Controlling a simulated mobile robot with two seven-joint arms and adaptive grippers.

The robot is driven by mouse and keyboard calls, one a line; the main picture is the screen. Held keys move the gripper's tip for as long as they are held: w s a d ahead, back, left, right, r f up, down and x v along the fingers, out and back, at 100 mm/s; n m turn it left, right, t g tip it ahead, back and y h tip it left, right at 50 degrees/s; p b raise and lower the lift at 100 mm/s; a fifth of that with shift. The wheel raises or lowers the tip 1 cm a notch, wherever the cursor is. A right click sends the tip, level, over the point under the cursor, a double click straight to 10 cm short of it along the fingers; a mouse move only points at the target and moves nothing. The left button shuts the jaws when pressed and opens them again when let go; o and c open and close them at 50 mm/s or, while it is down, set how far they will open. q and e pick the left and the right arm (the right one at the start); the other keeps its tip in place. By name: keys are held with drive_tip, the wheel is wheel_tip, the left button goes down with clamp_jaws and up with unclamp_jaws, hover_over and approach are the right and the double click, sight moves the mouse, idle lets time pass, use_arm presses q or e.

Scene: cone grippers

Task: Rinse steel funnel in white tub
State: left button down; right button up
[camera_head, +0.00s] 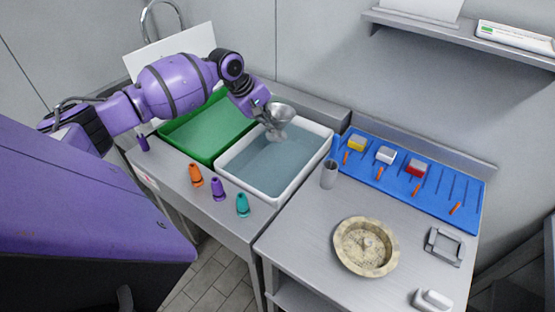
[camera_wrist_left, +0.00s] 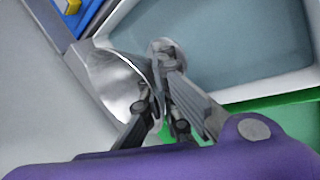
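The steel funnel (camera_head: 283,110) is a shiny metal cone with its wide mouth up, slightly tilted. My left gripper (camera_head: 269,122) is shut on the funnel and holds it above the back part of the white tub (camera_head: 228,172). In the left wrist view the funnel (camera_wrist_left: 112,78) shows beside the fingers of the left gripper (camera_wrist_left: 165,92), and part of its lower end is hidden by them. The tub holds grey-blue water (camera_head: 268,168); the water also shows in the wrist view (camera_wrist_left: 235,45). My right gripper is not in view.
A green tub (camera_head: 205,135) stands left of the white tub. Orange (camera_head: 196,176), purple (camera_head: 218,189) and teal (camera_head: 242,205) cones line the front counter. A grey cup (camera_head: 328,174), blue rack (camera_head: 400,188) and beige bowl (camera_head: 366,247) are to the right.

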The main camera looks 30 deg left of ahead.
use_arm(q)
drive_tip(key=shift+r, duration=0.2)
idle(0.4)
drive_tip(key=shift+r, duration=1.85)
